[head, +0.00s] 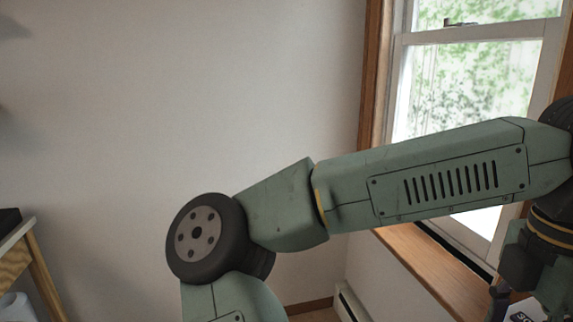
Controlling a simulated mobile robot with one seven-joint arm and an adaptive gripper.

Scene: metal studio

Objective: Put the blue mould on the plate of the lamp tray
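Neither the blue mould nor the lamp tray with its plate shows in the head view. My green arm crosses the picture from the bottom left to the right edge, then bends down at the wrist in the lower right corner. The picture's edge cuts the wrist off there, and no gripper fingers can be made out.
A window (470,85) with a wooden frame and sill (440,265) stands behind my arm at right. A plain wall (190,95) fills the left and middle. A wooden-legged table (40,270) shows at the left edge, and a baseboard heater (352,303) at the bottom.

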